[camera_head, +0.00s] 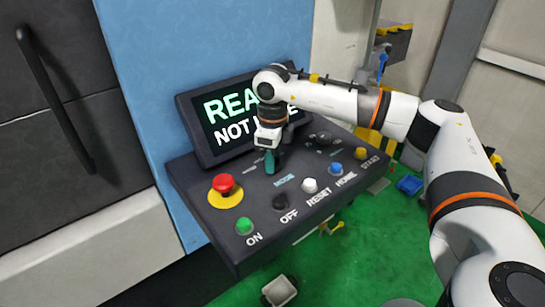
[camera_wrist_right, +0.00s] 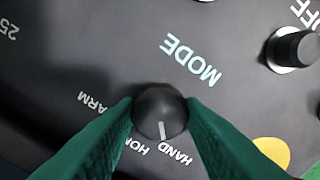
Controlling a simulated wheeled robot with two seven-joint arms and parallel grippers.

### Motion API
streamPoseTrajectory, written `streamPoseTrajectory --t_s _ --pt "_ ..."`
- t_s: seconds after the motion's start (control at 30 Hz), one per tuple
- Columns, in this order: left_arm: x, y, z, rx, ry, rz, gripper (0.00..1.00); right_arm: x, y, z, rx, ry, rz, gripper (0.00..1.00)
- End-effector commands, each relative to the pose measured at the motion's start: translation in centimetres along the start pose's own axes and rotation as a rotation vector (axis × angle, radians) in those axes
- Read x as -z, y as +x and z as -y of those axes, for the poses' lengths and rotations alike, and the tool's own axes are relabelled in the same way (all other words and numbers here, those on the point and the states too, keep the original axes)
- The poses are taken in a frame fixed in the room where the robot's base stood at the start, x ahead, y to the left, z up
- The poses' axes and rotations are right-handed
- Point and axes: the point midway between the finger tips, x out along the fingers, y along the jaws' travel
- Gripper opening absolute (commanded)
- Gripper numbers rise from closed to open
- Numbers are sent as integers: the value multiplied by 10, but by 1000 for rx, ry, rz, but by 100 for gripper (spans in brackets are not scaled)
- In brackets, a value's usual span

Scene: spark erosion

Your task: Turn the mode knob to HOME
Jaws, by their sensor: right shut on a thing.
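The black round mode knob (camera_wrist_right: 160,110) sits below the MODE lettering in the right wrist view, between the green fingers of my right gripper (camera_wrist_right: 160,115). The fingers are shut on its sides. Its white pointer line aims down, between the HAND label (camera_wrist_right: 175,152) and the partly covered HOME label (camera_wrist_right: 130,147), nearer HAND. In the head view my right gripper (camera_head: 270,162) reaches down to the control panel (camera_head: 222,232) and hides the knob. The screen (camera_head: 228,122) shows white and green text, partly covered by my arm. My left gripper is not in view.
A red emergency button (camera_head: 224,184) on a yellow base, a green ON button (camera_head: 244,226), a black OFF button (camera_head: 280,202), a white RESET button (camera_head: 310,185), a blue HOME button (camera_head: 336,169) and a yellow START button (camera_head: 361,153) line the panel.

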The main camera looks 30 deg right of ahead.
Motion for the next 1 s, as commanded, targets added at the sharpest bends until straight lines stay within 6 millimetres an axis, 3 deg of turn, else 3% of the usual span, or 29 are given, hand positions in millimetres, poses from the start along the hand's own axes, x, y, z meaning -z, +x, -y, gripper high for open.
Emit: streamPoseTrajectory --t_s 0.27,1.0 --pt "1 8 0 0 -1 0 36 1 1 0 -1 110 -1 13" --pt "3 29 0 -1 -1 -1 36 1 -1 -1 -2 669 -4 13"
